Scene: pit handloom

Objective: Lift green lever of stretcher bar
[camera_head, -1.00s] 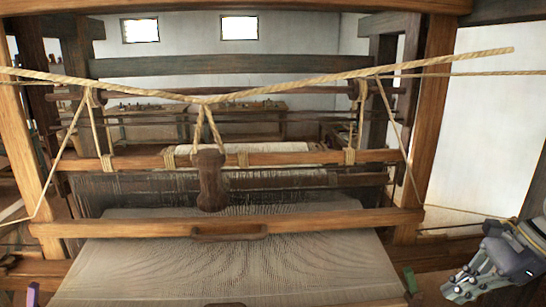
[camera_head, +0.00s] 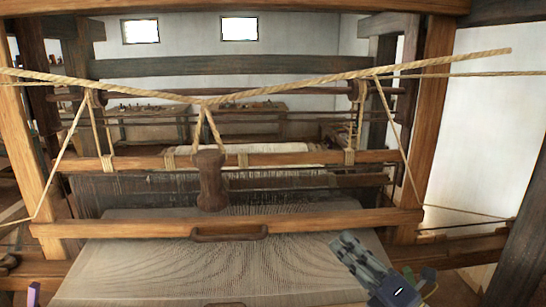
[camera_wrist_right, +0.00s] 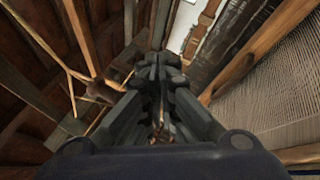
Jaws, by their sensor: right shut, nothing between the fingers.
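My right gripper (camera_head: 345,240) is shut and empty over the right part of the woven cloth (camera_head: 230,270). Its fingers point up and to the left in the head view. In the right wrist view the shut fingers (camera_wrist_right: 160,65) have nothing between them. I cannot make out the stretcher bar clearly. My left gripper is not in view.
A wooden beam (camera_head: 130,228) with a dark handle (camera_head: 229,233) crosses above the cloth. A dark wooden piece (camera_head: 211,180) hangs from a rope (camera_head: 290,92). Wooden posts (camera_head: 433,110) stand at the sides. The space over the cloth's middle is clear.

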